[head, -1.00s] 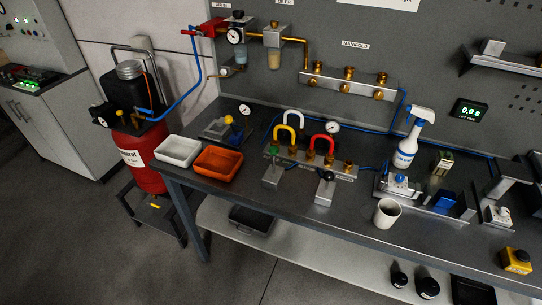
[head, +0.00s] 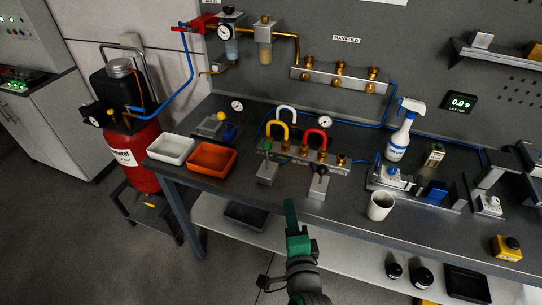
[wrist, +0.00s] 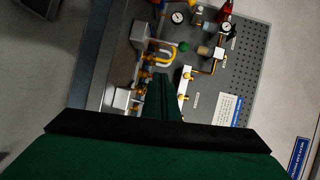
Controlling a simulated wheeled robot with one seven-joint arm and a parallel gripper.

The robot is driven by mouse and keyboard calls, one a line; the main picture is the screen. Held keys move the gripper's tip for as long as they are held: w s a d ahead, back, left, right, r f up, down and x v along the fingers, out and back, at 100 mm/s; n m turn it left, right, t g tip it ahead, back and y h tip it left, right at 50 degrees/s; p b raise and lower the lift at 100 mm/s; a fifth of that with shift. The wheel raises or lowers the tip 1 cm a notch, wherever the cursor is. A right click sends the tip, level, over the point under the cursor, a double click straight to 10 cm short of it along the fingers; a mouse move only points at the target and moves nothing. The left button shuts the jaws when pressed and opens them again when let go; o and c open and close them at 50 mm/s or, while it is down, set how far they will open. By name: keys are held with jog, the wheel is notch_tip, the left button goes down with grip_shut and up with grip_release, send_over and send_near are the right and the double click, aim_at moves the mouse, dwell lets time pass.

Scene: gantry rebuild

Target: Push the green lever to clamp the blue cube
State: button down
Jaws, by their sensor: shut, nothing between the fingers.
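The green lever (head: 267,147) is a small green knob on a short stem above a grey block, at the table's front middle. Its green ball also shows in the wrist view (wrist: 186,47). The blue cube (head: 434,191) sits between metal parts of a fixture at the right of the table. My gripper (head: 289,203) has dark green fingers, shut and empty, at the table's front edge, below and right of the green lever and apart from it. In the wrist view the closed fingers (wrist: 159,80) point toward the table fittings.
A black-knobbed lever (head: 321,170) stands right of the green one. Behind are yellow, white and red hooped handles (head: 318,134). A white cup (head: 380,206) and spray bottle (head: 399,142) stand left of the blue cube. White (head: 171,148) and orange (head: 212,157) trays lie left.

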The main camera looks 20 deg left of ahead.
notch_tip(320, 180, up, 5)
jog(key=w+a+y, duration=0.2)
jog(key=g, duration=0.1)
send_near(268, 149)
jog(key=x, duration=0.6)
jog(key=shift+w+a, duration=0.1)
jog(key=shift+w, duration=0.15)
